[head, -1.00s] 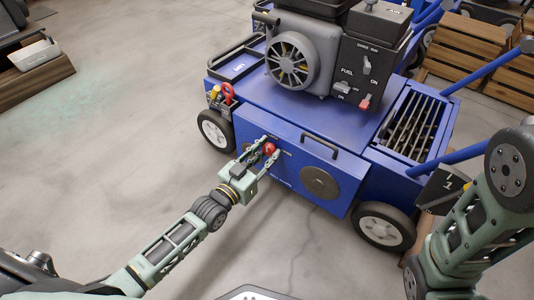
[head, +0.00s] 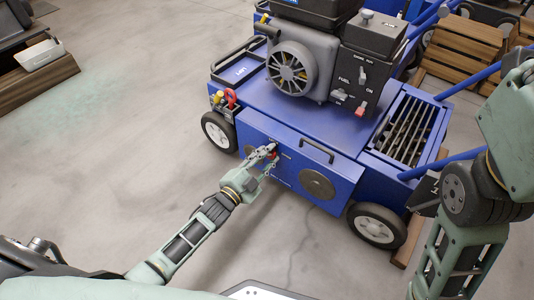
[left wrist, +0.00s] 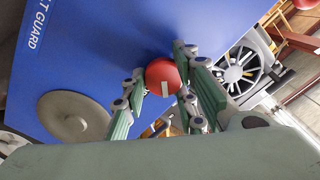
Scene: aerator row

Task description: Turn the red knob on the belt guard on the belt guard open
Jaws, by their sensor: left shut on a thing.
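The blue belt guard (head: 240,131) is the front panel of the blue machine; part of its lettering shows in the left wrist view (left wrist: 60,45). The red knob (head: 274,155) is on its face, mostly hidden by my fingers in the head view. In the left wrist view the round red knob (left wrist: 163,75) with a pale mark sits between the fingers. My left gripper (head: 269,156) is shut on the knob, one finger on each side. My right gripper is out of view; only the right arm shows.
An engine (head: 292,68) with a control box stands on top of the machine. A black handle (head: 317,151) and a round grey disc (head: 318,184) are right of the knob. Wheels (head: 219,132) stand at the sides.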

